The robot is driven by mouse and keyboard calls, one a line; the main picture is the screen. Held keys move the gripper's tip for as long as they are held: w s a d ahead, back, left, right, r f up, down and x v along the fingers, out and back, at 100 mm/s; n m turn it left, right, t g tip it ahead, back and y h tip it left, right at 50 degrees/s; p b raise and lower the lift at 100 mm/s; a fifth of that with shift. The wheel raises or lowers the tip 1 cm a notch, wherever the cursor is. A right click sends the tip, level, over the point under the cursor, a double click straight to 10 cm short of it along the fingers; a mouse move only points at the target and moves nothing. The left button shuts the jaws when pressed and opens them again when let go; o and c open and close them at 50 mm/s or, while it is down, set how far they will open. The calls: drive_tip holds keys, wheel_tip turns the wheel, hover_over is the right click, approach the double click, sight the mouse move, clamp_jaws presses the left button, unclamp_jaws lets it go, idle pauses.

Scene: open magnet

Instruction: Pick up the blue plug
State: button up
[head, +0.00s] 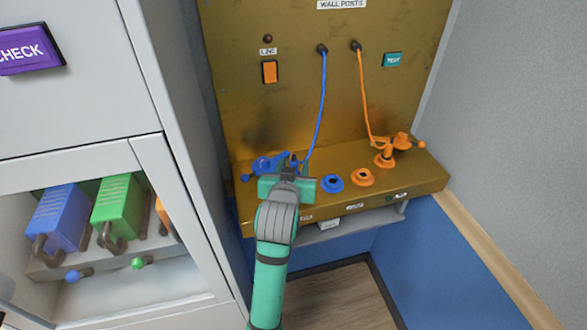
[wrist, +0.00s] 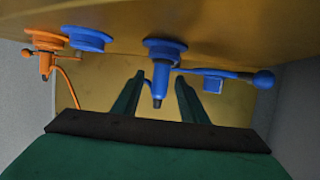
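The blue plug (head: 265,165) is at the left end of the brass ledge in the head view, partly hidden behind my gripper. In the wrist view the blue plug (wrist: 160,78) shows as a stubby body with a round collar; a blue lever with a ball end lies to its right. My gripper (wrist: 160,92) is open, with one finger on each side of the plug body. Gaps show between the fingers and the body. In the head view my gripper (head: 288,165) is at the ledge's front left; its fingertips are hard to make out there.
A blue socket (head: 332,182) and an orange socket (head: 362,177) sit on the ledge to the right. An orange plug (head: 390,152) stands beyond them. A blue cord (head: 318,115) and an orange cord (head: 364,95) hang from the panel. A grey cabinet (head: 180,120) stands close on the left.

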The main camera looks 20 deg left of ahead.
drive_tip(key=shift+w+f, duration=0.1)
drive_tip(key=shift+w, duration=0.3)
drive_tip(key=shift+c, duration=0.3)
clamp_jaws()
